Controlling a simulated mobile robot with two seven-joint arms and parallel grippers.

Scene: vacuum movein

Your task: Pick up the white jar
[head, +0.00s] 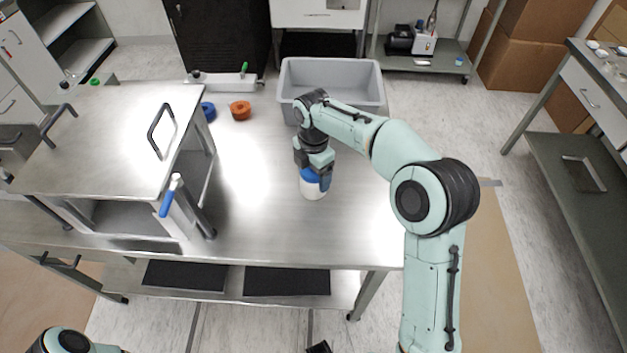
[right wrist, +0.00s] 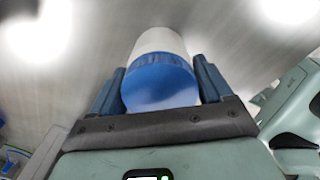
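The white jar (head: 312,190) with a blue lid stands upright near the middle of the steel table, or very close above its top. My right gripper (head: 316,176) comes down over it from above. In the right wrist view the blue lid (right wrist: 160,84) and the white body (right wrist: 160,42) are between the two fingers of my right gripper (right wrist: 162,85). The fingers lie against both sides of the jar, with no clear gap. In the head view the gripper hides part of the lid.
A steel cabinet (head: 100,135) with a handle and a blue-handled tool (head: 171,196) is on the table's left. A grey bin (head: 332,78) is at the back. The table's front middle is clear.

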